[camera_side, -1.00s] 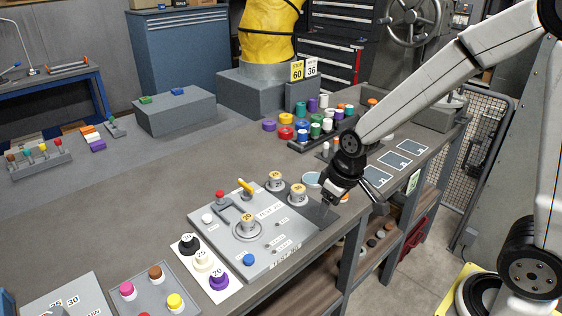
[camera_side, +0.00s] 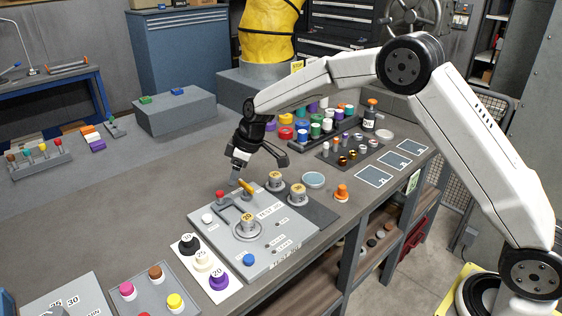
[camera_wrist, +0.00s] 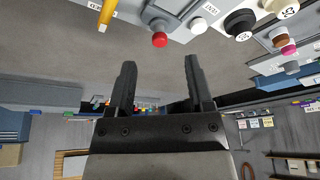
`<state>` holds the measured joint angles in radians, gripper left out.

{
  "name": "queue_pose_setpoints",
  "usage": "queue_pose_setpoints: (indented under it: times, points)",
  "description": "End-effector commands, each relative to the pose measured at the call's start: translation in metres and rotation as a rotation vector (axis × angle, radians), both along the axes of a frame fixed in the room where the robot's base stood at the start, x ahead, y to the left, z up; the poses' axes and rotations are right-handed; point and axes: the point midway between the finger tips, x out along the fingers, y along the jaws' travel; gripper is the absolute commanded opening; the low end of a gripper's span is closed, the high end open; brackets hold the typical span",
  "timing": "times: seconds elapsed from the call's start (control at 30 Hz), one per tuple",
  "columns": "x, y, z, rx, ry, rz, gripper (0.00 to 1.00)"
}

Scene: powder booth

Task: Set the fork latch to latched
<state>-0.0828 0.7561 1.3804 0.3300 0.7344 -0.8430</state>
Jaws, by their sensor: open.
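The grey test panel (camera_side: 268,256) lies on the bench. A grey fork-shaped piece (camera_side: 229,206) lies on its upper left part, near a round numbered knob (camera_side: 248,223). A red knob (camera_side: 219,195) and a yellow handle (camera_side: 247,187) stand near the panel's far edge. I cannot tell which of these works the latch, or its state. My gripper (camera_side: 235,182) is above the panel's far edge, close to the red knob and yellow handle. In the wrist view my gripper (camera_wrist: 159,70) is open and empty; the red knob (camera_wrist: 160,40) appears beyond the fingers, the yellow handle (camera_wrist: 106,14) to the left.
A white strip (camera_side: 187,263) with black, white and purple knobs lies beside the panel. An orange-topped piece (camera_side: 341,192) and a round dish (camera_side: 314,180) are farther right.

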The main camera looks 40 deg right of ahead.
Motion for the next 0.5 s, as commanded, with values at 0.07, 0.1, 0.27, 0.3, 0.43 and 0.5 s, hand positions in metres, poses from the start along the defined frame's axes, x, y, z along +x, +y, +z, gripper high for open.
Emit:
queue_pose_setpoints:
  times: [0.07,0.1,0.27,0.3,0.43,0.5]
  points:
    - [0.01,0.005,-0.003,0.005,-0.01,0.032,0.67]
    - [0.013,0.007,-0.003,0.007,-0.015,0.045,0.67]
    - [0.02,0.011,-0.004,0.012,-0.022,0.074,0.67]
    - [0.02,0.012,-0.003,0.012,-0.024,0.075,0.67]
    - [0.02,0.012,-0.003,0.012,-0.024,0.075,0.67]
    - [0.021,0.012,-0.004,0.012,-0.024,0.075,0.67]
